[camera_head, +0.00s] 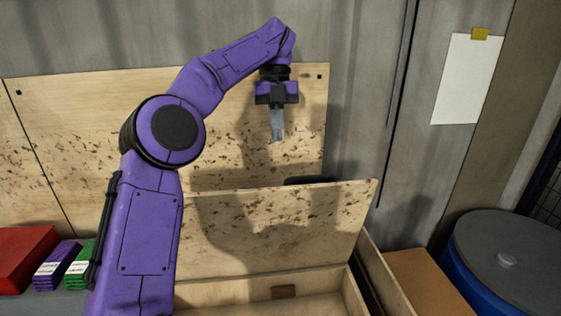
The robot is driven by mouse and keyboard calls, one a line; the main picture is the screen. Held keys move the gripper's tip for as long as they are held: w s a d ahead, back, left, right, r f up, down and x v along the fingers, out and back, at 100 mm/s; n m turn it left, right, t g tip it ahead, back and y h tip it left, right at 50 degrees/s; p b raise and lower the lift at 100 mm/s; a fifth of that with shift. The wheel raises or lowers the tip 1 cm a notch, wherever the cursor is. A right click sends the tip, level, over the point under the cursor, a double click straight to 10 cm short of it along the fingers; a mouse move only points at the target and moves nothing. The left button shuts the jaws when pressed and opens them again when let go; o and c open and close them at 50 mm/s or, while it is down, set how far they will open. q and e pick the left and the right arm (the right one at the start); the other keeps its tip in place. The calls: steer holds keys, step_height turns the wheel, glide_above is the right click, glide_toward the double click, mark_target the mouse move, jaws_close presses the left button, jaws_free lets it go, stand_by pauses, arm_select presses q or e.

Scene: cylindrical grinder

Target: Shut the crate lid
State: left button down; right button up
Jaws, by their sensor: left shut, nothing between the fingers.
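The wooden crate (385,280) stands at the bottom centre, and part of its inside shows. Its lid (290,230) is raised, leaning back in front of the wooden wall panel, with dark stains on its face. My left gripper (277,138) points down above the lid's top edge. It is shut and empty, and it looks apart from the lid. My left arm covers the left part of the lid and crate. My right gripper is not in view.
A blue barrel with a grey top (520,255) stands at the right. A red box (22,258), purple packs (57,264) and green packs (80,265) lie at the left. A brown cardboard-coloured surface (430,285) is between crate and barrel. A paper sheet (466,80) hangs on the wall.

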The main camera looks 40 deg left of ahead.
arm_select(q)
steer(key=s+d+f+n+b, duration=0.5)
steer(key=f+n, duration=0.4)
steer(key=n, duration=0.8)
steer(key=shift+s+d+n+h, duration=0.15)
steer(key=shift+d+n+h, duration=0.15)
steer(key=shift+d+n, duration=0.15)
steer(key=shift+f, duration=0.1)
